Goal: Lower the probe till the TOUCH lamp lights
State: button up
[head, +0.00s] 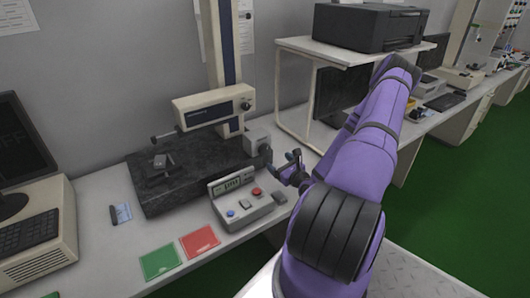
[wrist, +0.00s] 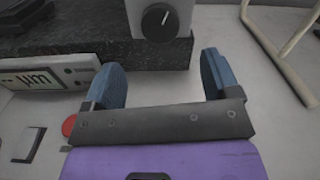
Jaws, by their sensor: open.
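The probe (head: 165,136) sticks out left from a beige measuring head (head: 213,106) on a tall column, above and apart from a small metal piece (head: 162,163) on the dark granite base (head: 190,178). A grey box with a black knob (wrist: 158,22) sits at the granite's right end. My gripper (head: 281,166) is open and empty, with the knob beyond its blue fingers in the wrist view (wrist: 161,72). A control box (head: 243,200) has a display, a red button (head: 257,192) and a blue one. I cannot make out the TOUCH lamp.
A green mat (head: 160,262) and a red mat (head: 199,241) lie at the bench front. A computer (head: 40,235) stands at the left. A white shelf (head: 350,53) with a printer (head: 370,27) stands behind my arm. Some white bench is clear beside the granite.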

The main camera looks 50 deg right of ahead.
aim_at(266, 151)
jog(key=x, duration=0.9)
jog(key=shift+w, duration=0.15)
jog(key=c, duration=0.9)
